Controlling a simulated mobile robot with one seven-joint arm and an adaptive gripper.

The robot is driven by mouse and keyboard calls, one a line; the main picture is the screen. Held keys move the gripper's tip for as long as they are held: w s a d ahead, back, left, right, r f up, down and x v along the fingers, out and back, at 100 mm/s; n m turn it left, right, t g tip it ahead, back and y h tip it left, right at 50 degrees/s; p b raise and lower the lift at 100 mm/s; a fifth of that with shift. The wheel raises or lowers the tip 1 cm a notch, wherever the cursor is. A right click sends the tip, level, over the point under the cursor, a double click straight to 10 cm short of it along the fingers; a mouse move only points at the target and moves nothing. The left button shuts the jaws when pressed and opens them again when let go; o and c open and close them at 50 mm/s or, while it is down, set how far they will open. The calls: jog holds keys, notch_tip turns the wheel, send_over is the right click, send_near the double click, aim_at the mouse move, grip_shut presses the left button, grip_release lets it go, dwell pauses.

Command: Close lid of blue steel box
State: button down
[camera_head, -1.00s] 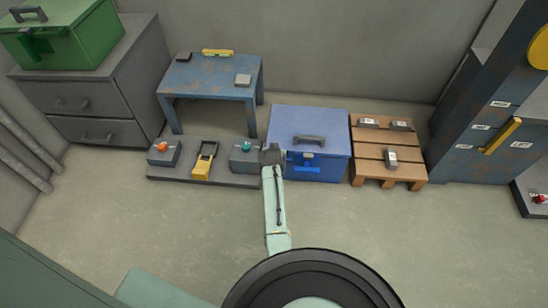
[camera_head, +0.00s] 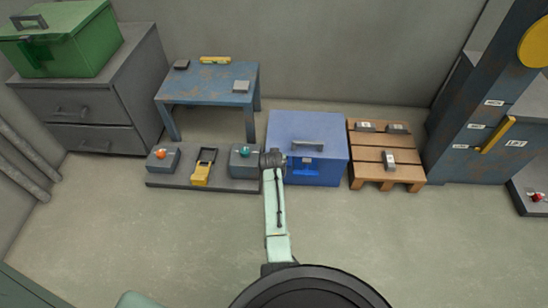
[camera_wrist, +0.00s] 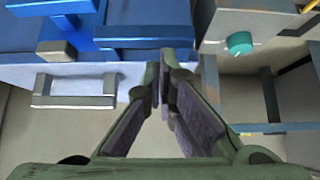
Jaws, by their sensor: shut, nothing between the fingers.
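The blue steel box (camera_head: 330,173) stands on the floor in the middle of the head view. Its lid (camera_head: 300,127) lies flat over the body and looks down, with no clear gap seen; a grey handle (camera_head: 308,146) is on top. A bright blue latch (camera_head: 306,168) is on the front. In the wrist view the box looks upside down at upper left, with its latch (camera_wrist: 70,28) and lid handle (camera_wrist: 75,101). My gripper (camera_wrist: 164,62) is shut and empty, its fingertips near the box's left front corner. Contact cannot be told.
A low platform left of the box carries a grey unit with a teal knob (camera_head: 244,153), close to my wrist, and a yellow item (camera_head: 202,168). A wooden pallet (camera_head: 385,155) stands close on the right. A blue table (camera_head: 205,83) is behind. The front floor is clear.

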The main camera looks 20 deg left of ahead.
notch_tip(320, 180, up, 4)
jog(key=shift+w+a+f+p, duration=0.1)
jog(key=shift+w+p, duration=0.05)
jog(key=shift+p, duration=0.6)
jog(key=s+f+p+v, duration=0.1)
jog(key=p+v, duration=0.8)
jog(key=p, duration=0.1)
jog(key=shift+s, duration=0.2)
jog(key=shift+r, duration=0.2)
